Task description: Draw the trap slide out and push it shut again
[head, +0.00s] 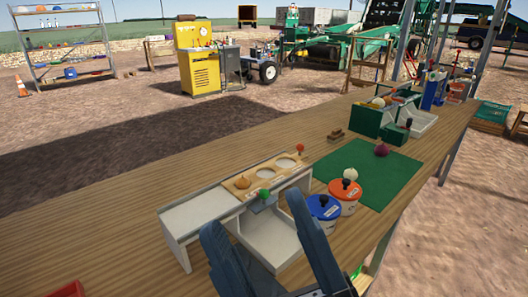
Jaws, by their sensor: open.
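A white grading stand (195,214) with a wooden top board (266,171) sits on the long wooden table. The board has round holes, with a yellow onion (243,182) at one of them. A grey plate (262,205) with a green ball knob (264,193) shows at the stand's front edge; it looks like the trap slide. How far out it sits, I cannot tell. My gripper (253,212) is open, its two dark fingers spread in the near foreground. In the picture the knob lies between the fingertips. Nothing shows between the fingers; I cannot tell the gap to the knob.
A blue-lidded bucket (324,208) and an orange-lidded bucket (345,190) stand right of the stand. A red ball knob (300,148) rises at the stand's far end. Beyond lie a green mat (345,165) with a red onion (381,150) and a green box (366,122).

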